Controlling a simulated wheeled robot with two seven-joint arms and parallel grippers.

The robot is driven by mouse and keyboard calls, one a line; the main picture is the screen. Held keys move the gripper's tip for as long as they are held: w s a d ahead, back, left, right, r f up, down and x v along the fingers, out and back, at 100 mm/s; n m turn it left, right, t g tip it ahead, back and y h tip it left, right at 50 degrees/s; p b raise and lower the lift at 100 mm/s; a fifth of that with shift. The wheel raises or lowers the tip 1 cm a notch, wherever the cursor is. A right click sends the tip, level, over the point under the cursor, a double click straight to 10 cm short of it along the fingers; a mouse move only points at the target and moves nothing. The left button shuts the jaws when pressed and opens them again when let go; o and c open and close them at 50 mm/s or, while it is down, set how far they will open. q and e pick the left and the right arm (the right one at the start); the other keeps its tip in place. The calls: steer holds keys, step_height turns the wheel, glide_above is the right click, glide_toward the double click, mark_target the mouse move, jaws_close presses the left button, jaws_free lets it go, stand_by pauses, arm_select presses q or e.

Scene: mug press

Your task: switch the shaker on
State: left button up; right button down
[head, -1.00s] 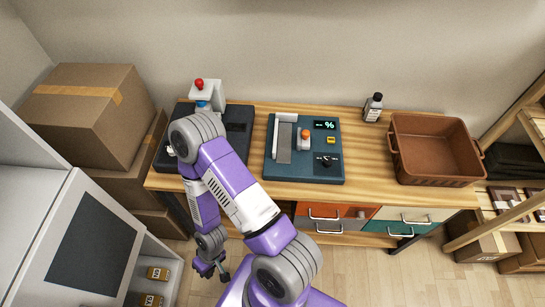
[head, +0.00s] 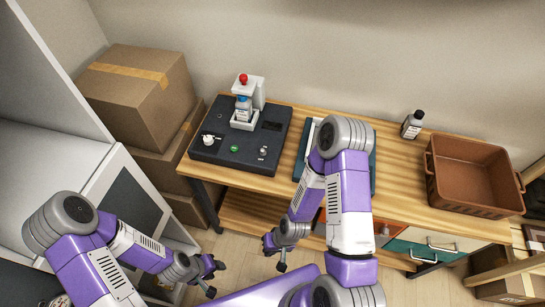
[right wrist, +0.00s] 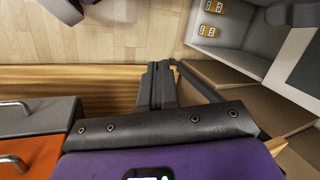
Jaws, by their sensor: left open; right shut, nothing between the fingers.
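A black machine (head: 222,122) sits on the bench's left part. It has a white upright with a red knob (head: 243,78), a small blue-topped bottle (head: 243,108), a green button (head: 234,149), a white dial (head: 208,140) and a small silver control (head: 263,152). A blue-grey machine (head: 372,172) is mostly hidden behind my right arm. I cannot tell for certain which is the shaker. My left gripper (head: 212,277) is open and empty, low over the floor. My right gripper (head: 274,255) is shut and empty, below the bench's front edge; its fingers show in the right wrist view (right wrist: 158,85).
Cardboard boxes (head: 140,95) are stacked left of the bench. A dark bottle (head: 412,125) and a brown bin (head: 472,180) stand on the bench's right part. Drawers (head: 430,245) are under the bench, and a white cabinet (head: 125,185) stands at left. Bare wood lies around the bin.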

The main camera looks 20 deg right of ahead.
steer(key=w+d+r+m+t+h+b, duration=0.1)
steer(key=w+d+r+m+t+b, duration=0.2)
steer(key=w+m+b, duration=0.35)
steer(key=w+d+r+m+t+h+b, duration=0.1)
steer(key=w+d+r+m+t+b, duration=0.25)
steer(key=w+m, duration=0.45)
steer(key=d+r+m+t+h+b, duration=0.1)
steer(key=r+m+b, duration=0.3)
steer(key=m, duration=0.4)
steer(key=d+r+m+t+b, duration=0.2)
steer(key=r+m+t+b, duration=0.1)
steer(key=r+m, duration=0.4)
steer(key=shift+w+d+r+m+t+h+b, duration=0.2)
steer(key=shift+d+r+m+t+h+b, duration=0.15)
steer(key=shift+b, duration=0.45)
steer(key=shift+f, duration=0.1)
